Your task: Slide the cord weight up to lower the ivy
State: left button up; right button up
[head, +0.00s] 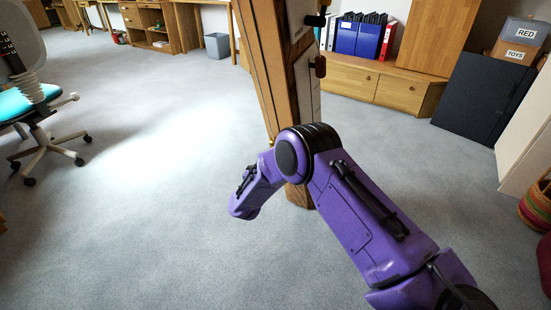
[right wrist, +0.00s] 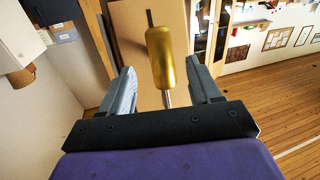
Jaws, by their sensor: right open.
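A brass-coloured cylinder, which looks like the cord weight (right wrist: 160,57), shows in the right wrist view with a thin dark rod or cord above it and a silvery shaft below. My right gripper (right wrist: 162,72) is open, with one finger on each side of the cylinder. Gaps show between the cylinder and both fingers, so it is not gripped. In the head view my purple right arm reaches to the timber post (head: 262,70), and the fingers cannot be made out. I cannot see the ivy. My left gripper is not in view.
An office chair (head: 45,130) stands at the left. A low wooden cabinet (head: 375,88) with binders is behind. The grey carpet left of the post is clear.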

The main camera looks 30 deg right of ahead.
jog(key=b+x, duration=0.1)
jog(key=x, duration=0.5)
jog(key=shift+w+d+f+b, duration=0.15)
jog(key=shift+d+f+b, duration=0.05)
jog(key=shift+b, duration=0.1)
jog(key=shift+w+d+r, duration=0.1)
jog(key=shift+w+d, duration=0.1)
jog(key=shift+d, duration=0.05)
